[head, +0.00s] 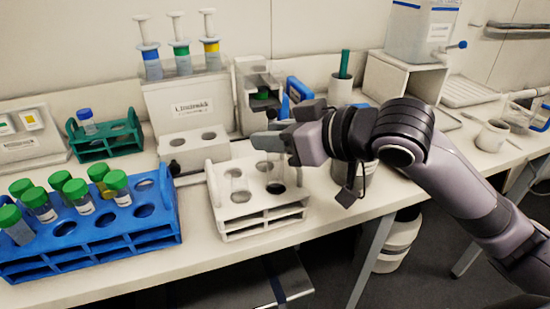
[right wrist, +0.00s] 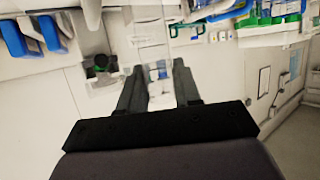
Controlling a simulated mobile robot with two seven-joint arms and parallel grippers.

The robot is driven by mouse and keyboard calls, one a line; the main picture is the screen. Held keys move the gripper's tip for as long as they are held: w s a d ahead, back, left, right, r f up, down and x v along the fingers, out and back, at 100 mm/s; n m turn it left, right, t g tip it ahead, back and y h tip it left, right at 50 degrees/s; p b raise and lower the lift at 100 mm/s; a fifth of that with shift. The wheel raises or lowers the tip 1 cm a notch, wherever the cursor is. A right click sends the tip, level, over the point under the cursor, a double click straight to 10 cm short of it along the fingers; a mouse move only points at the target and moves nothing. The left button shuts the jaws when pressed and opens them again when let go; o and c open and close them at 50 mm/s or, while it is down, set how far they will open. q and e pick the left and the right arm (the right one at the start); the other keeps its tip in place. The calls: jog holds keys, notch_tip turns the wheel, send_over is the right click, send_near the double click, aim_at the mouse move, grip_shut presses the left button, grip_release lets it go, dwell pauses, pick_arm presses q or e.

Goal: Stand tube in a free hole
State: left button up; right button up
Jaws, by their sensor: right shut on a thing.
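My right gripper (head: 268,143) is over the white rack (head: 262,211). It is shut on a clear tube (head: 275,172) with dark content at its lower end. The tube hangs at the rack's right side, its lower end at or just above a hole; I cannot tell whether it is inside. Another clear tube (head: 239,186) appears to stand in the rack's left part. Other holes in the top look empty. In the right wrist view the two fingers (right wrist: 158,90) show, but the held tube is hard to make out. My left gripper is not in view.
A blue rack (head: 150,236) with several green-capped tubes stands at left. Behind it is a green rack (head: 93,151) with a blue-capped tube. A dispenser stand (head: 190,104) with three syringes and a small device (head: 252,78) are behind the white rack.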

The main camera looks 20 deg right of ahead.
aim_at(283, 162)
jog(key=shift+f+b, duration=0.35)
jog(key=shift+f, duration=1.6)
jog(key=shift+f, duration=0.1)
jog(key=shift+f, duration=0.55)
jog(key=o, duration=1)
jog(key=shift+r, duration=0.1)
